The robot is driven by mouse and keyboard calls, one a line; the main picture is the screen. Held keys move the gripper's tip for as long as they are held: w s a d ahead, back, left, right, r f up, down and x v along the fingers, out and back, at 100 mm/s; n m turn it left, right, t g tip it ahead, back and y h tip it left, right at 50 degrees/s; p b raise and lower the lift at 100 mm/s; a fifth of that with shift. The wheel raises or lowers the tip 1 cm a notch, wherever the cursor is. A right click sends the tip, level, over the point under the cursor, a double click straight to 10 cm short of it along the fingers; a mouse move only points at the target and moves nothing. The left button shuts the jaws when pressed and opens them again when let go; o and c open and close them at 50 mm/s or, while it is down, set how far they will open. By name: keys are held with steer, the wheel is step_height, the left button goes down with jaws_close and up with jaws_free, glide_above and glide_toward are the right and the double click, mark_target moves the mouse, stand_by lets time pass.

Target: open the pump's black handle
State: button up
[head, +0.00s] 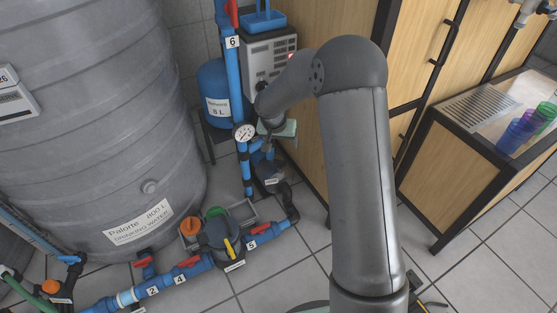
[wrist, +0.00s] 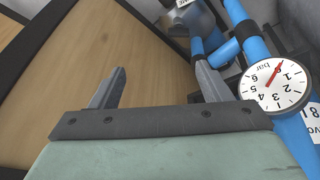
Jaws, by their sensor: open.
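A dark pump (head: 271,178) with a small white label stands low on the floor behind the blue pipes in the head view. Its black handle cannot be told apart at this size. In the wrist view a blurred dark body with a white label (wrist: 184,3) lies at the top, possibly the pump, partly cut off. My gripper (wrist: 160,72) is open and empty, its two fingers apart in front of the wooden panel. In the head view the gripper is small and partly hidden by my arm, just above the pump and right of the pressure gauge (head: 244,132).
The gauge (wrist: 275,85) and blue pipes (wrist: 245,38) are close to the right finger. A wooden cabinet (head: 310,120) stands close on the right. A large grey water tank (head: 110,120) fills the left. Numbered blue pipes with red valves (head: 181,266) run along the floor.

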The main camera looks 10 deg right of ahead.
steer(key=m+b, duration=0.1)
glide_toward(280, 161)
steer(key=shift+t, duration=0.4)
steer(key=b+x, duration=0.2)
steer(key=x, duration=0.1)
steer(key=b+x, duration=0.1)
steer(key=x, duration=0.2)
steer(key=b+x, duration=0.2)
steer(key=x, duration=0.1)
steer(key=shift+s+a+f+b, duration=0.1)
steer(key=shift+s+f+b, duration=0.05)
steer(key=shift+s+b, duration=0.2)
steer(key=c, duration=1)
